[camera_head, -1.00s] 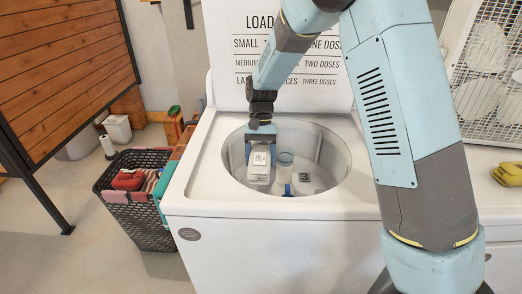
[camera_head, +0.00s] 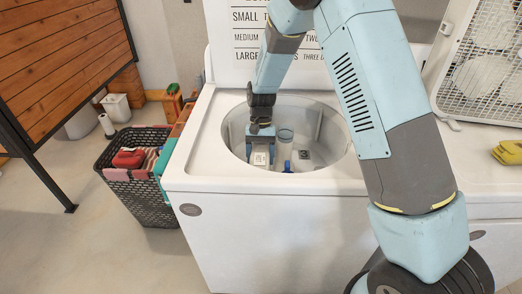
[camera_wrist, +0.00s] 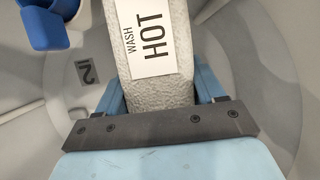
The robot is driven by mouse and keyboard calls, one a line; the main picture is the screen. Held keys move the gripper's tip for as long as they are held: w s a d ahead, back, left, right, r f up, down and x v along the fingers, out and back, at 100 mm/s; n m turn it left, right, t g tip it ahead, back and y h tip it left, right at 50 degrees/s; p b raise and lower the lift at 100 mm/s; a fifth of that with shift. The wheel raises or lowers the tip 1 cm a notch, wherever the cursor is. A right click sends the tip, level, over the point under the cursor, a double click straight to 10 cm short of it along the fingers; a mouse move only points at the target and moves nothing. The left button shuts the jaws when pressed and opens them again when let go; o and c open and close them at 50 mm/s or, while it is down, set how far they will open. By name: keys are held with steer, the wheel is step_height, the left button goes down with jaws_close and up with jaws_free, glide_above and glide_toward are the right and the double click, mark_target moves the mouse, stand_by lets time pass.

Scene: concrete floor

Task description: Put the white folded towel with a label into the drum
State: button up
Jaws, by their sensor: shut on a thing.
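The white folded towel (camera_wrist: 160,85) carries a white label reading "WASH HOT" in the wrist view. In the head view the towel (camera_head: 260,157) is inside the drum, in my gripper. My gripper (camera_head: 260,150) is shut on the towel and reaches down through the opening at the drum's left side. The drum (camera_head: 325,135) is the round tub of the white top-loading washer. The towel's lower end is hidden behind the drum's front rim in the head view, so I cannot tell whether it touches the bottom.
A blue agitator part (camera_wrist: 48,22) stands in the drum, close right of my gripper in the head view. A dark mark (camera_head: 305,155) shows farther right. A black basket (camera_head: 140,190) with cloths stands left of the washer (camera_head: 270,215). Yellow gloves (camera_head: 508,152) lie at right.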

steer(key=shift+f, duration=5.75)
steer(key=o, duration=1.2)
steer(key=shift+r, duration=0.1)
step_height(320, 180, up, 26)
steer(key=shift+f, duration=0.1)
